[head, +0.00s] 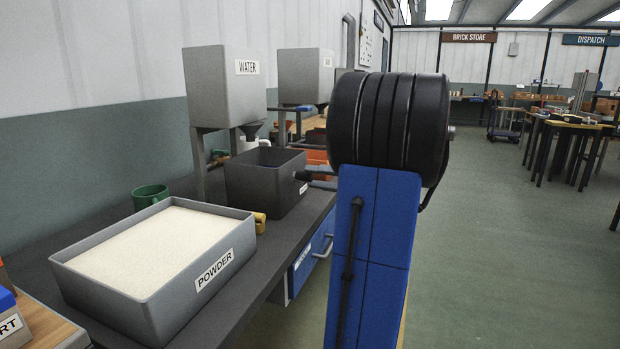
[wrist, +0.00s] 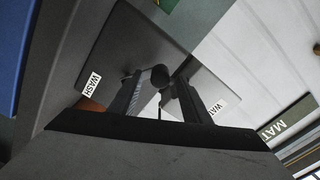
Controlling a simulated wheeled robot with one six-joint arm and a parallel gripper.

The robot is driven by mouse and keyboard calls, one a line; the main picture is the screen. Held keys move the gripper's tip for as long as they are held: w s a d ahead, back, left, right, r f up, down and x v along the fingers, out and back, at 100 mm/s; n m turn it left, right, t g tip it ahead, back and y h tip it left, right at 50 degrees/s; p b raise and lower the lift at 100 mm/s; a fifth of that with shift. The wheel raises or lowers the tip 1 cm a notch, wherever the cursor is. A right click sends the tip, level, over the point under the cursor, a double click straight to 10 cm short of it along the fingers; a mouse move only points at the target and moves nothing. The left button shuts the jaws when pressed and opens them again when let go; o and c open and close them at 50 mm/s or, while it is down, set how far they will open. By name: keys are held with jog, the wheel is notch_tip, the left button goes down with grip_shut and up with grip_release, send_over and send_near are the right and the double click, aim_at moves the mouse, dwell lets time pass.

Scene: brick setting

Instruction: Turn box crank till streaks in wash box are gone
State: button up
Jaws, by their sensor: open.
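The wash box (head: 262,190) is a dark grey open box on the bench, below the water tank's funnel in the head view. My gripper is open, one finger on each side of the knob; contact is not clear. In the head view my blue arm hides most of the gripper. I cannot make out streaks inside the box.
A grey tray of pale powder (head: 155,250) stands on the near bench, with a green mug (head: 149,196) behind it. The water tank (head: 225,88) stands over the bench on legs. Open floor (head: 510,240) lies to the right.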

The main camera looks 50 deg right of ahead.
jog(key=v, duration=1.4)
jog(key=shift+s, duration=0.15)
dwell(0.5)
jog(key=n, duration=1.1)
send_near(302, 178)
jog(key=x, duration=0.2)
jog(key=d+x, duration=0.1)
jog(key=x, duration=0.5)
jog(key=shift+w+d+r, duration=0.1)
jog(key=shift+w+d, duration=0.1)
jog(key=shift+w, duration=0.15)
grip_shut()
